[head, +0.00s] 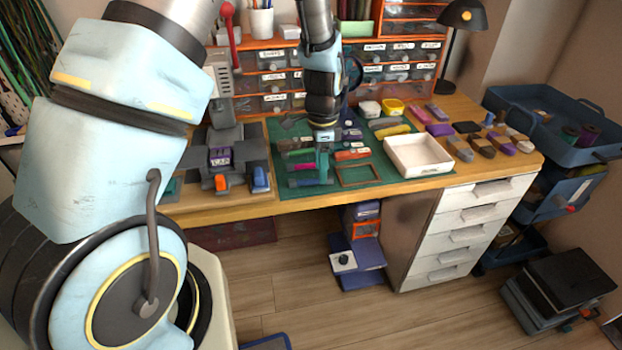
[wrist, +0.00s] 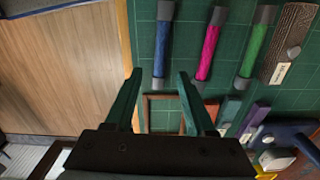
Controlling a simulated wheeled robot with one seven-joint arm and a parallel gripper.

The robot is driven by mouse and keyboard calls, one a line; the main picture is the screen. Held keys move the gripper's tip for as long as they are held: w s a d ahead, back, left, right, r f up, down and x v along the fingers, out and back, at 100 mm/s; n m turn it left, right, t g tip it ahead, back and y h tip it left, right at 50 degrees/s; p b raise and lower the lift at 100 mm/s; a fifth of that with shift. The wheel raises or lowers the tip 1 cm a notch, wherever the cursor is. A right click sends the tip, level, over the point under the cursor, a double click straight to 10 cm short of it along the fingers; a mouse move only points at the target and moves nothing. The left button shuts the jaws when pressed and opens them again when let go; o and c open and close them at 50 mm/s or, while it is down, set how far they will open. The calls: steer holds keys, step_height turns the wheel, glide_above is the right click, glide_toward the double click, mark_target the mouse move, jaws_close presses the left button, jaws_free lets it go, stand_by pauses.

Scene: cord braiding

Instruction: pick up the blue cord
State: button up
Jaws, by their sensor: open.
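The blue cord (wrist: 162,45) lies straight on the green cutting mat, with grey ends, just ahead of my fingertips in the wrist view. In the head view the blue cord (head: 307,182) is nearest the mat's front edge. A magenta cord (wrist: 209,45) and a green cord (wrist: 257,45) lie parallel to it. My gripper (wrist: 157,78) is open and empty, its fingers spread to either side of the blue cord's line. In the head view my gripper (head: 322,165) hangs over the cords and partly hides them. Its height above the mat is hard to tell.
The green mat (head: 380,180) lies on a wooden bench. A small brown frame (head: 359,175) lies right of the cords, and a white tray (head: 418,158) stands further right. A grey device (head: 220,160) stands to the left. Orange drawers (head: 404,48) stand at the back.

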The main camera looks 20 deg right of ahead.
steer(key=shift+f, duration=1.3)
steer(key=shift+c, duration=0.2)
jaws_close()
